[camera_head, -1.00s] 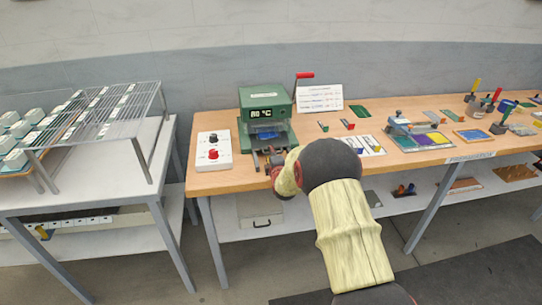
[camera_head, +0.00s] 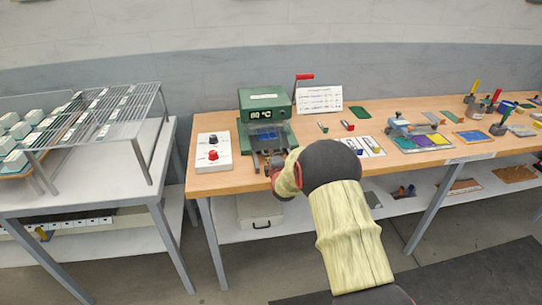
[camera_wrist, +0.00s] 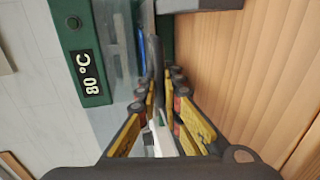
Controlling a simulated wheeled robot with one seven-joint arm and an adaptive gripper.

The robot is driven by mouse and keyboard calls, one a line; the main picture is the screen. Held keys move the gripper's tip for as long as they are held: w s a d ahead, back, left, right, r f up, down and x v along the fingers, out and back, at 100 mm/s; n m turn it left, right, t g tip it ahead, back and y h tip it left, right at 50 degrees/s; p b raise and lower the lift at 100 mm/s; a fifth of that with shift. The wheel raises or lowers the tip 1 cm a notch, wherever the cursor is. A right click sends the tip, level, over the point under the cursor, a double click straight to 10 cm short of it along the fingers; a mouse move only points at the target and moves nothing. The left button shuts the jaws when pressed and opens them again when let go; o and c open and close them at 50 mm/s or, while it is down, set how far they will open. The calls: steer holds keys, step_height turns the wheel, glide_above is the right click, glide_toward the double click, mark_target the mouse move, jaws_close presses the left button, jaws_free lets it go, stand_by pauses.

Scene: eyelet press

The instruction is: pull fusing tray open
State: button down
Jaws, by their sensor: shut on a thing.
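The green press (camera_head: 264,99) stands on the wooden bench with a lit 80 °C display. The fusing tray (camera_head: 281,133) is a grey plate at its front, with a blue patch on it, partly out of the press. My gripper (camera_head: 272,165) is at the tray's front, near the bench's front edge, partly hidden by my own wrist. In the wrist view my gripper (camera_wrist: 160,88) has its fingers closed around a narrow dark bar (camera_wrist: 154,58) that runs toward the press. This looks like the tray's handle, though the contact is partly hidden.
A white control box (camera_head: 213,152) with a red and a black knob stands left of the press. A red-handled lever (camera_head: 304,76) rises at its right, beside an instruction card (camera_head: 320,100). Small parts and a sheet (camera_head: 361,146) lie further right. A wire rack (camera_head: 105,100) is at left.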

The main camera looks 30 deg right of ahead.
stand_by(0.4)
steer(key=v, duration=0.3)
steer(key=f+v, duration=0.1)
steer(key=v, duration=0.3)
steer(key=f+v, duration=0.1)
steer(key=v, duration=0.3)
steer(key=shift+s+a+f, duration=0.2)
steer(key=shift+s, duration=0.25)
steer(key=c, duration=2)
jaws_free()
steer(key=v, duration=1.2)
